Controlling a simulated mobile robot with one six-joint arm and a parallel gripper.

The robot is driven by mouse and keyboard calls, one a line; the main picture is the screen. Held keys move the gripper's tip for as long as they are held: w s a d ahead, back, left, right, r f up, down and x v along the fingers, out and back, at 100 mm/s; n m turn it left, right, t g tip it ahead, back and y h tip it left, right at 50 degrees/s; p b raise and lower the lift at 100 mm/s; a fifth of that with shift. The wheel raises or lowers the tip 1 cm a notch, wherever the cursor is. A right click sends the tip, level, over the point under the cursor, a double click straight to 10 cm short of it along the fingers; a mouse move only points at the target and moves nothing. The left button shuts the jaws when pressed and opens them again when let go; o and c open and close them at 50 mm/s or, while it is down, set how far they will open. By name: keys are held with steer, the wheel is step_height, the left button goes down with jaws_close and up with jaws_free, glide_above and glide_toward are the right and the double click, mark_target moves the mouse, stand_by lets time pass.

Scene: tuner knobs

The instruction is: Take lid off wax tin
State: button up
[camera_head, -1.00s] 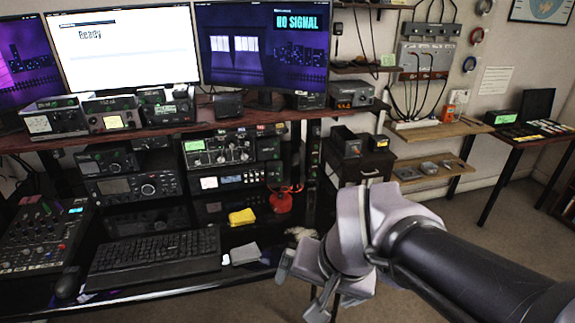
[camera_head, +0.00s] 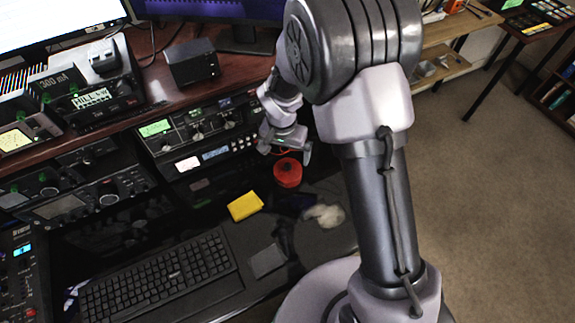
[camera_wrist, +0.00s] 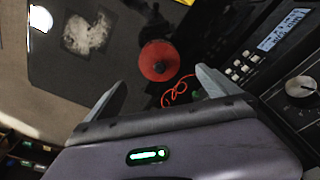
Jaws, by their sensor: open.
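A round red tin (camera_head: 288,174) stands on the black desk top, below the front of the radio rack. It looks like the wax tin, and its lid appears to be on. In the wrist view the red tin (camera_wrist: 159,61) shows from above as a red disc with a small mark at its middle. My gripper (camera_head: 287,146) is open and empty, just behind and above the tin in the head view. In the wrist view the two fingers (camera_wrist: 160,88) are spread, with the tin beyond the gap between them. I cannot tell the exact height between them.
A thin red cord (camera_wrist: 180,93) curls beside the tin. A yellow sponge-like block (camera_head: 245,206) and a crumpled pale cloth (camera_head: 325,214) lie nearby. The keyboard (camera_head: 158,278) is at front left. Radio units (camera_head: 198,132) stand close behind the gripper.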

mark_target(288, 166)
steer(key=f, duration=0.3)
steer(key=shift+w+f+b, duration=0.25)
steer(key=shift+f+b, duration=0.1)
steer(key=f, duration=0.2)
steer(key=f+b, duration=0.1)
steer(key=w+f+b, duration=0.1)
steer(key=f, duration=0.1)
steer(key=shift+d+f, duration=0.3)
steer(key=shift+d, duration=0.1)
steer(key=shift+r, duration=0.15)
steer(key=shift+c, duration=0.2)
steer(key=c, duration=1.2)
steer(key=shift+r, duration=0.15)
